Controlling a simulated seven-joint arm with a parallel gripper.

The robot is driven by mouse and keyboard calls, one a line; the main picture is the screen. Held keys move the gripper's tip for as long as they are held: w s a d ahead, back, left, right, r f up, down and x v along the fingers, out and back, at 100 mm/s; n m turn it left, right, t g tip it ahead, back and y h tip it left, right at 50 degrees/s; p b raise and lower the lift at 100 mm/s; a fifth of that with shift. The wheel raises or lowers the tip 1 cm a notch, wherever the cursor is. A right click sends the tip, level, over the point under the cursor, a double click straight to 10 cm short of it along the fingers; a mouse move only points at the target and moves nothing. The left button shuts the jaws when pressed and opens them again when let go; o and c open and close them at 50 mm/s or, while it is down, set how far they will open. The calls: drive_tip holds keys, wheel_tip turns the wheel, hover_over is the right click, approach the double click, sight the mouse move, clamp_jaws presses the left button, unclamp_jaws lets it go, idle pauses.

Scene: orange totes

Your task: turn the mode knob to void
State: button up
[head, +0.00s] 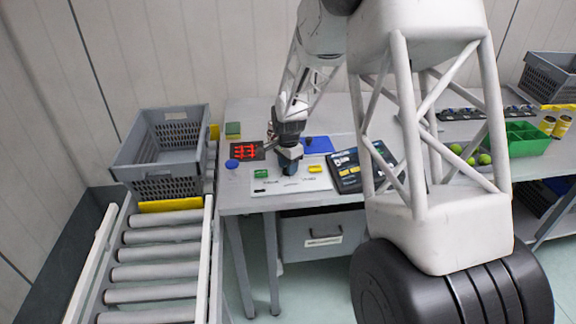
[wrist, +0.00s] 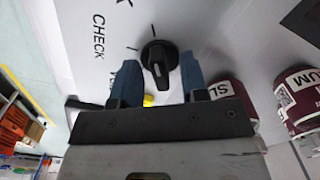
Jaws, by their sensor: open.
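The mode knob (wrist: 158,62) is a black dial with a raised grip bar, on a light panel (wrist: 215,25). In the wrist view the bar runs roughly up and down. The word CHECK is printed left of it, with a small tick between; another label lower down is mostly hidden by a finger. My gripper (wrist: 158,78) is open, its two blue fingers on either side of the knob, with no clear contact. In the head view my gripper (head: 288,171) is down at the white panel (head: 316,184) on the table and hides the knob.
Maroon labelled containers (wrist: 222,92) stand close to the right finger in the wrist view. In the head view, a green block (head: 261,173) and yellow block (head: 315,169) flank my gripper. A red-and-dark rack (head: 245,151), blue tray (head: 317,145) and dark device (head: 347,172) are close by.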

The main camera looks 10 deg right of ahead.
clamp_jaws()
drive_tip(key=shift+n, duration=0.3)
drive_tip(key=n, duration=0.9)
drive_tip(key=shift+d+n, duration=0.1)
drive_tip(key=shift+n, duration=0.2)
drive_tip(key=n, duration=1.3)
drive_tip(key=shift+r+n, duration=0.1)
drive_tip(key=shift+n, duration=0.3)
